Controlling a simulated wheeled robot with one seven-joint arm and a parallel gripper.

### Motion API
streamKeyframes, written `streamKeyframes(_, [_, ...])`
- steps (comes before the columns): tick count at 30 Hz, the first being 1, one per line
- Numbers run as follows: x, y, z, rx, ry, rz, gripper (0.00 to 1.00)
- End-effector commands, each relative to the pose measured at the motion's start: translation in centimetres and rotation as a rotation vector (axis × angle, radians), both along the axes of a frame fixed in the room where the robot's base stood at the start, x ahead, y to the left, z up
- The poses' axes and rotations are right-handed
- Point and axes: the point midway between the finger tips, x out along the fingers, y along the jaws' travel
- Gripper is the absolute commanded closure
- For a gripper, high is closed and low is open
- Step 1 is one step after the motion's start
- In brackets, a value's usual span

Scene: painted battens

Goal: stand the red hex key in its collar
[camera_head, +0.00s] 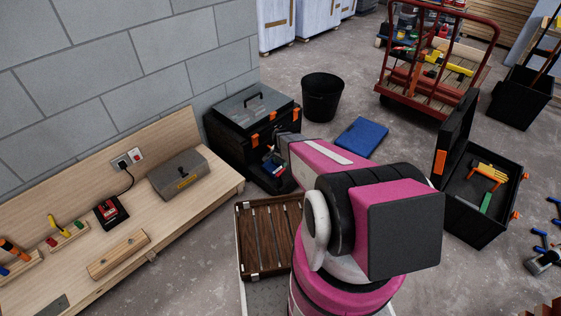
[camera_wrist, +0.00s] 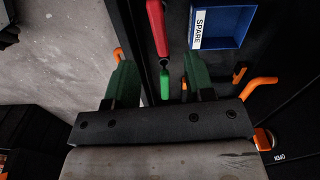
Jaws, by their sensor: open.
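A long red handle-like piece (camera_wrist: 156,28), which may be the red hex key, shows in the wrist view just past my fingertips. A short green piece (camera_wrist: 164,85) lies below its end, between the fingers. My gripper (camera_wrist: 156,64) is open, with one green finger on each side, and nothing is clearly held. In the head view it is by the black toolbox (camera_head: 236,125), largely hidden by my arm. On the bench, a small wooden block (camera_head: 68,238) carries a yellow piece (camera_head: 56,226), a green piece and a red piece, possibly its collar.
A blue tray labelled SPARE (camera_wrist: 222,28) sits right of the red piece. Orange latches (camera_wrist: 262,84) stick up near my right finger. The bench (camera_head: 150,218) also bears a grey metal box (camera_head: 181,176), a black-red charger (camera_head: 111,211) and a slotted wooden block (camera_head: 118,255).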

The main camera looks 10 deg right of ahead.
Motion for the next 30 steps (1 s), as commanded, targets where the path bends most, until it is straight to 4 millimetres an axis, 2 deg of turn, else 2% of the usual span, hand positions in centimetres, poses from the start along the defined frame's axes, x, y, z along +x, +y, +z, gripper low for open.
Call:
streamKeyframes(18, [0.2, 0.0, -8.9, 0.0, 0.0, 0.003, 0.51])
streamKeyframes(22, [0.1, 0.0, -9.8, 0.0, 0.0, 0.003, 0.51])
streamKeyframes(30, [0.0, 0.0, -9.9, 0.0, 0.0, 0.003, 0.51])
